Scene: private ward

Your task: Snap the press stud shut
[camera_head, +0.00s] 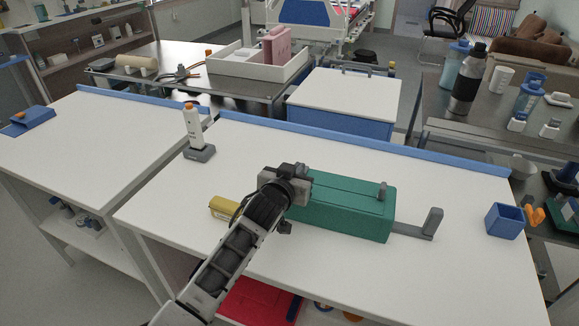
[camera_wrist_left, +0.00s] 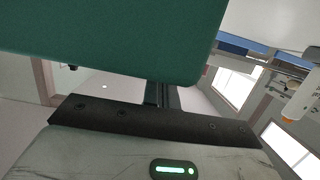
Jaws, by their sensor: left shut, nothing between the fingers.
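A long green case (camera_head: 345,208) lies on the white table, with a small grey knob (camera_head: 382,190) on top near its right end. A grey upright lever (camera_head: 431,222) stands at its right end. My left gripper (camera_head: 284,182) is at the case's left end, shut and empty; its fingertips are hard to make out there. In the left wrist view the green case (camera_wrist_left: 110,40) fills the upper left, close in front of the shut fingers (camera_wrist_left: 160,95). I cannot make out a press stud for certain in either view. My right gripper does not show.
A yellow block (camera_head: 223,208) lies beside my left arm. A white bottle with an orange top (camera_head: 193,125) stands in a grey base behind it. A blue open box (camera_head: 505,221) stands at the table's right end. A blue strip (camera_head: 350,140) edges the back.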

